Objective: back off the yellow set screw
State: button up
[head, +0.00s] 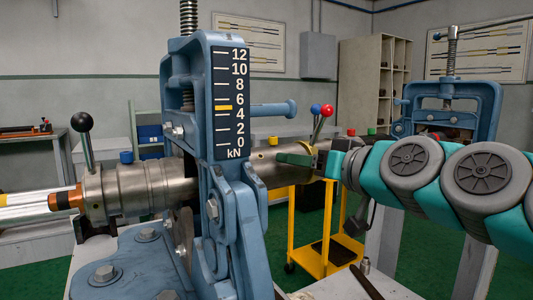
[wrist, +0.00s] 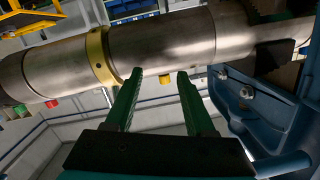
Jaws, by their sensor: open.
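The yellow set screw (head: 272,141) stands up from the top of the steel pipe (head: 262,170), just right of the blue vise (head: 228,195). In the wrist view the yellow screw (wrist: 166,80) shows at the pipe's edge, in the gap between my fingertips and nearer the right one. My gripper (head: 283,158) has green fingers and comes in from the right, in front of the pipe. In the wrist view my gripper (wrist: 160,73) is open, with nothing between its fingers. I cannot tell how far the fingertips are from the screw. The vise's scale has a yellow mark near 5 kN.
A blue screw (head: 126,157) sits on the pipe left of the vise. Red (wrist: 51,103) and green (wrist: 20,110) screws lie past the brass-coloured ring (wrist: 98,57). Levers with red (head: 327,110) and black (head: 84,122) knobs rise nearby. Another blue vise (head: 450,100) stands at right.

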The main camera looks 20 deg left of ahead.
aim_at(276, 140)
jog(key=w+a+r+n, duration=0.1)
jog(key=a, duration=0.1)
jog(key=w+a+r+n, duration=0.1)
jog(key=w+a, duration=0.1)
jog(key=w+a+n+t, duration=0.1)
jog(key=w+a, duration=0.1)
jog(key=shift+a+r+y, duration=0.3)
jog(key=shift+a+r, duration=0.05)
jog(key=shift+r, duration=0.05)
jog(key=shift+s, duration=0.1)
grip_shut()
dwell(0.4)
